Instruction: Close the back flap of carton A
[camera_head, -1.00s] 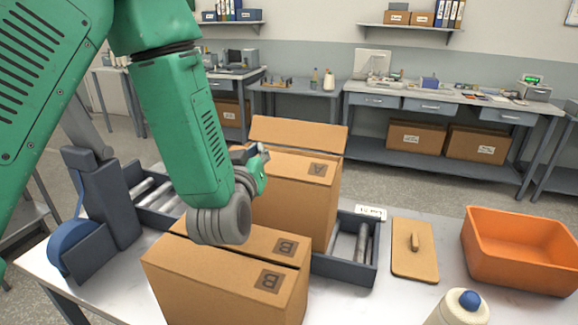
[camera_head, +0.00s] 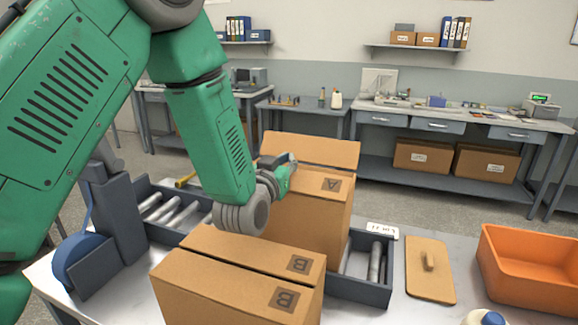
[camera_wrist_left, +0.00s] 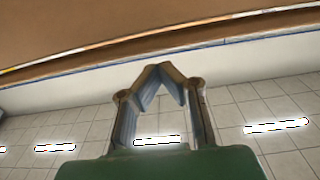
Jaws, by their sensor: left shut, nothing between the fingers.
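Carton A (camera_head: 320,225) is a brown box marked A, standing behind carton B (camera_head: 230,290) on the roller conveyor. Its back flap (camera_head: 312,149) stands raised along the far edge. The near part of its top looks closed, though my arm hides its left end. My left gripper (camera_head: 291,164) is shut and empty, over the top of carton A just in front of the back flap. I cannot tell whether it touches the flap. In the left wrist view the closed fingertips (camera_wrist_left: 160,68) point towards a brown cardboard surface (camera_wrist_left: 150,30). My right gripper is out of view.
The dark conveyor tray (camera_head: 360,290) shows rollers on both sides of the cartons. To the right lie a tan lid-like board with a handle (camera_head: 425,285), an orange bin (camera_head: 530,285) and a blue-capped bottle (camera_head: 488,318). Shelves and benches stand well behind.

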